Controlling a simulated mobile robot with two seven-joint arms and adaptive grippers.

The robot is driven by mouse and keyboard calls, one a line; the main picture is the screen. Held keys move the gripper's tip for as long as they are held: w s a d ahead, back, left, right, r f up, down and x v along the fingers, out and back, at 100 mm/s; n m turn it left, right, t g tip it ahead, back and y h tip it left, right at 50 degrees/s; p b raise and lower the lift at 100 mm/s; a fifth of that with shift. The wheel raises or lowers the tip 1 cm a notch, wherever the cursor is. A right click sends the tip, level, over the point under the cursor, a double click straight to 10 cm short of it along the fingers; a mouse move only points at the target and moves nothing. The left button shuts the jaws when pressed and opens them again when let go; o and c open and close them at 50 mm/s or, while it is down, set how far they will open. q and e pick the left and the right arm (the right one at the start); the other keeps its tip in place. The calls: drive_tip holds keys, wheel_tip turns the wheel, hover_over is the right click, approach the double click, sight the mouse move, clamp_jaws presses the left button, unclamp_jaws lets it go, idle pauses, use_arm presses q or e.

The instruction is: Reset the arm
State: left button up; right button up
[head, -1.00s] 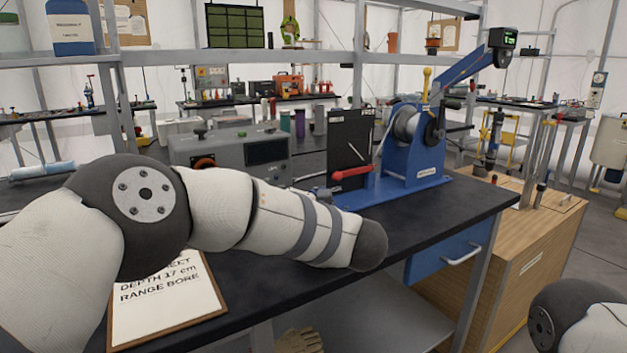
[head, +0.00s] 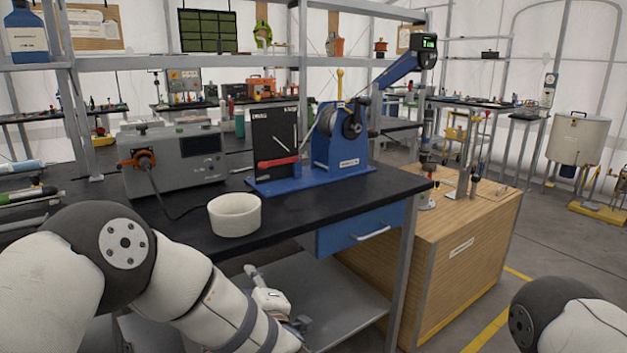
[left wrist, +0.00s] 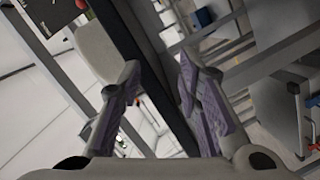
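My left arm reaches in from the lower left of the head view, low in front of the black-topped bench (head: 330,205). My left gripper (left wrist: 155,95) shows best in the left wrist view: its two purple-padded fingers stand apart with nothing held between them. In the head view, it is mostly hidden by my forearm; a pale part (head: 268,296) shows beyond it, below the bench top. My right gripper is out of view; only part of my right arm shows at the lower right of the head view.
A white round bowl (head: 235,215) stands near the bench's front edge. Behind it are a grey box device (head: 178,160) with a cable and a blue winch (head: 342,140) beside a black panel (head: 275,137). A wooden cabinet (head: 450,250) stands right. Floor at far right is open.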

use_arm(q)
drive_tip(key=s+a+f+m+g+h, duration=0.2)
drive_tip(key=s+f+m+g+h, duration=0.3)
drive_tip(key=s+f, duration=0.65)
drive_tip(key=s+a+f+m+g+h, duration=0.25)
drive_tip(key=s+f+m, duration=0.45)
drive_tip(key=s+f, duration=0.45)
drive_tip(key=s+a+m+g, duration=0.2)
drive_tip(key=s+g, duration=0.3)
drive_tip(key=s, duration=0.9)
drive_tip(key=s+a+m+g, duration=0.3)
drive_tip(key=s+g, duration=0.1)
drive_tip(key=s, duration=1)
drive_tip(key=shift+r+g, duration=0.3)
drive_tip(key=shift+g, duration=0.05)
